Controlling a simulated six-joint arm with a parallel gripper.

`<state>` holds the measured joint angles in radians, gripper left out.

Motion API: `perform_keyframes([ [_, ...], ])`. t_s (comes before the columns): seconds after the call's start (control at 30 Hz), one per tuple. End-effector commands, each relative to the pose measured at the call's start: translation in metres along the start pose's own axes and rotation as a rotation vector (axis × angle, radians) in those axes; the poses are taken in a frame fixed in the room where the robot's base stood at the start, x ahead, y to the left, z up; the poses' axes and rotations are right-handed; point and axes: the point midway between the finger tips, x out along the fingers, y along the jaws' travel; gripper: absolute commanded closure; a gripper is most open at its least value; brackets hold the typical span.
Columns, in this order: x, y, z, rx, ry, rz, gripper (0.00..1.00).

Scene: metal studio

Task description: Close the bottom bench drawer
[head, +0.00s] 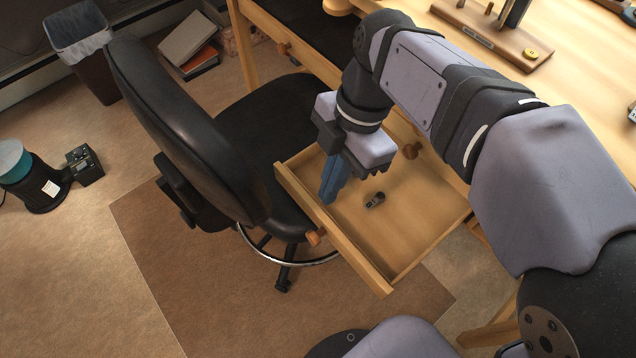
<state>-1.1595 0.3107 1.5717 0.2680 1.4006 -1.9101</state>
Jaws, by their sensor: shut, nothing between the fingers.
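The wooden bench drawer (432,226) stands pulled out from the bench, right of centre in the head view. Its front panel (345,245) faces the lower left and bears a round wooden knob (315,237). A small dark metal object (375,200) lies on the drawer floor. My gripper (330,192) points down with its blue fingers shut and empty. The fingers overlap the drawer just behind the front panel in this view. I cannot tell whether they touch the panel. My arm hides part of the bench and the drawer's far side.
A black office chair (185,110) stands close on the left of the drawer, its seat beside the front panel. The wooden bench top (575,75) is at the upper right, holding a wooden stand (490,32). Carpet (90,265) at the lower left is clear.

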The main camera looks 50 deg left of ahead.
Motion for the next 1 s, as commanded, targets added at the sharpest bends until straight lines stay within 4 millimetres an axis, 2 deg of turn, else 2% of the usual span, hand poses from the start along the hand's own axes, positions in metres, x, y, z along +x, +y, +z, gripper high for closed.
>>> perform_keyframes([
  [0.03, -0.006, 0.006, -0.014, -0.046, 0.014, -0.001, 1.00],
  [0.2, -0.003, 0.018, -0.033, -0.128, 0.039, 0.009, 1.00],
  [0.57, 0.009, 0.020, -0.035, -0.141, 0.043, 0.011, 1.00],
  [0.77, 0.034, 0.019, -0.036, -0.140, 0.044, 0.009, 1.00],
  [1.0, 0.078, 0.019, -0.038, -0.140, 0.043, 0.008, 1.00],
])
